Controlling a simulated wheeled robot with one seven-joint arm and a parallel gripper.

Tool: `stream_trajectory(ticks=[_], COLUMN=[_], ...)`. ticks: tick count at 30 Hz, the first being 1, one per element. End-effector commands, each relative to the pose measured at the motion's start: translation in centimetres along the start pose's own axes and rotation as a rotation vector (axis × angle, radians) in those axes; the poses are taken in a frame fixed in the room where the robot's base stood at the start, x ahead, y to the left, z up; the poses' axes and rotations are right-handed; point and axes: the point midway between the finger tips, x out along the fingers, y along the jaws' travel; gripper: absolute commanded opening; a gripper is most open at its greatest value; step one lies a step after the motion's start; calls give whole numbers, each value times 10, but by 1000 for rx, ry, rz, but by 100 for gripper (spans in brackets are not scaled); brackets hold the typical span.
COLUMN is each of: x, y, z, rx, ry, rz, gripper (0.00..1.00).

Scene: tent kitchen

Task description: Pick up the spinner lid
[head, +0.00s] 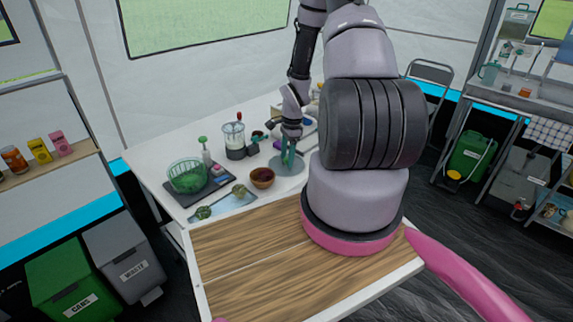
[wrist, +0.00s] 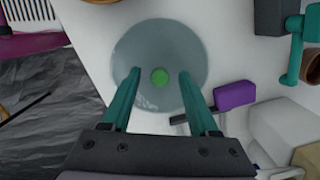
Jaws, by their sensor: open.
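The spinner lid is a grey, see-through disc (wrist: 150,45) with a round green knob (wrist: 160,76) in the wrist view. It lies flat on the white table, and in the head view the lid (head: 279,170) is beside a brown bowl. My gripper (wrist: 160,82) is open above it, its two teal fingers apart, with the knob between the fingertips in the picture. No contact with the knob shows. In the head view my gripper (head: 289,158) points down over the lid, and my arm hides part of the table behind.
A green basket (head: 187,176) stands on a dark tray at the left. The brown bowl (head: 262,177) is close to the lid's left. A purple-topped item (wrist: 235,95) lies close to the lid in the wrist view. The wooden board (head: 250,265) in front is clear.

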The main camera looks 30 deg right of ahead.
Motion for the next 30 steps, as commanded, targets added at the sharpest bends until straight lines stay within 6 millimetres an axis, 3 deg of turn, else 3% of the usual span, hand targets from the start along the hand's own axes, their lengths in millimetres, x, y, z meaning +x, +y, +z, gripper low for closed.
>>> stream_trajectory(ticks=[3,4,8,9,22,30], x=[0,0,0,0,-9,-53], y=[0,0,0,0,-1,-1], z=[0,0,0,0,1,6], rx=[0,0,0,0,0,0], ry=[0,0,0,0,1,1], rz=[0,0,0,0,-2,-5], gripper=[61,53,3,0,0,0])
